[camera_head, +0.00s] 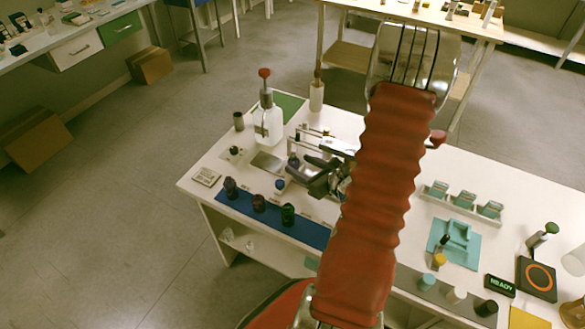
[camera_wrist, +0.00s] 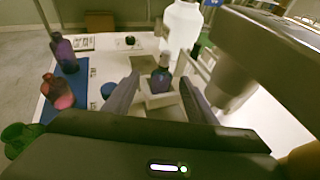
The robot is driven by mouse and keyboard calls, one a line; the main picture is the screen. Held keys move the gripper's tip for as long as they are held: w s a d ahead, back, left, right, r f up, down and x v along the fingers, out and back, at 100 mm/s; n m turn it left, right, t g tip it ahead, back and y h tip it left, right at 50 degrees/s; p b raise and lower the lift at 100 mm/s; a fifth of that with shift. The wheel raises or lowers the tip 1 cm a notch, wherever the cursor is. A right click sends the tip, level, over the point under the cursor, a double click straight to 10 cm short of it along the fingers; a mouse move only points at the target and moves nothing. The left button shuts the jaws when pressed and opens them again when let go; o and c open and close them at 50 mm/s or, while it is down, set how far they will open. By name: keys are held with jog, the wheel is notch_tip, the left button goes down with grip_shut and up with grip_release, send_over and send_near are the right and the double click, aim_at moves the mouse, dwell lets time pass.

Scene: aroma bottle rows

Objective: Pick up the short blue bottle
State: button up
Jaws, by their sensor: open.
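My gripper (camera_wrist: 158,95) is open, with one finger on each side of the bottle's line in the wrist view. I cannot tell whether either finger touches it. In the head view my gripper (camera_head: 318,172) is low over the table, partly hidden by my red sleeved arm.
A blue mat (camera_head: 300,231) holds a purple bottle (camera_head: 231,187), a red-brown bottle (camera_head: 259,203) and a green bottle (camera_head: 288,214). A small blue knob-like item (camera_head: 280,184) stands near. A large white bottle (camera_head: 268,122) stands behind. A teal mat (camera_head: 452,246) lies right.

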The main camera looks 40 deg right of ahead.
aim_at(295, 154)
jog(key=x, duration=0.4)
jog(key=shift+w+d+f, duration=0.1)
jog(key=shift+w+d, duration=0.1)
jog(key=shift+w, duration=0.15)
jog(key=shift+c, duration=0.2)
jog(key=c, duration=1.1)
jog(key=shift+c, duration=0.2)
jog(key=shift+r, duration=1.8)
jog(key=s, duration=1.8)
jog(key=shift+a, duration=0.45)
